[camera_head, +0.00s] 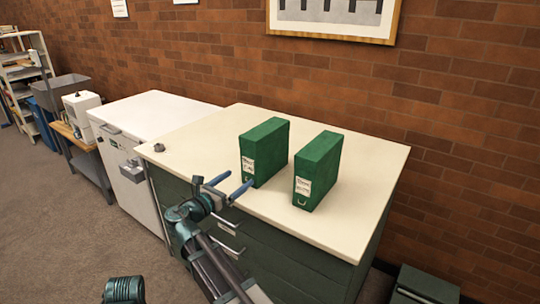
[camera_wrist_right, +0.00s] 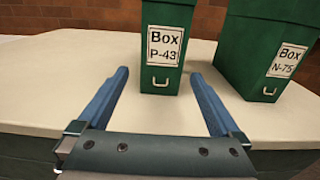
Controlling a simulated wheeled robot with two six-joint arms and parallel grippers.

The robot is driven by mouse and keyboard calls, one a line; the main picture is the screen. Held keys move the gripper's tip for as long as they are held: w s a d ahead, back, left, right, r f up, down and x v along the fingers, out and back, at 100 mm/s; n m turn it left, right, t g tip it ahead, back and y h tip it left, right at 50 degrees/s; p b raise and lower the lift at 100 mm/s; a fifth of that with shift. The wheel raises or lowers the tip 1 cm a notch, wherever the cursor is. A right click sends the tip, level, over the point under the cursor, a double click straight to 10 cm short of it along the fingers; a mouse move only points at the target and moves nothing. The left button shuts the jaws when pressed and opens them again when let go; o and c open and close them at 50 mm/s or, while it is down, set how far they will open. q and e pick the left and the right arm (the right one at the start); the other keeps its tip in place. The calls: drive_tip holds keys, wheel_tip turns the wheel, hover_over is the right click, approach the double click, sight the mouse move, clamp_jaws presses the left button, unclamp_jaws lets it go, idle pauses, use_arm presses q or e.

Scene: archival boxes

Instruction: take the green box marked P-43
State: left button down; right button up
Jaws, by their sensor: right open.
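The green box marked P-43 (camera_head: 273,150) stands upright on the cream top of a dark green cabinet. Its white label and small metal pull face me, and it shows in the middle of the right wrist view (camera_wrist_right: 170,15), where its top is cut off. My right gripper (camera_head: 235,182) is open and empty, just in front of the box. In the right wrist view its blue fingers (camera_wrist_right: 160,78) point toward the box, one toward each side of its front. I cannot tell whether a fingertip touches it. My left gripper is not in view.
A similar green box marked N-75 (camera_wrist_right: 265,55) stands a small gap to the right of P-43 (camera_head: 318,170). The cabinet top (camera_head: 200,150) is otherwise mostly clear. A brick wall (camera_head: 200,60) rises behind, and a white cabinet (camera_head: 150,110) adjoins on the left.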

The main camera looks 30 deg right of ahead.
sight(248, 172)
drive_tip(key=x, duration=0.8)
drive_tip(key=shift+d, duration=0.3)
drive_tip(key=shift+w, duration=0.1)
drive_tip(key=x, duration=0.5)
drive_tip(key=shift+d+f, duration=0.15)
drive_tip(key=shift+f, duration=0.05)
clamp_jaws()
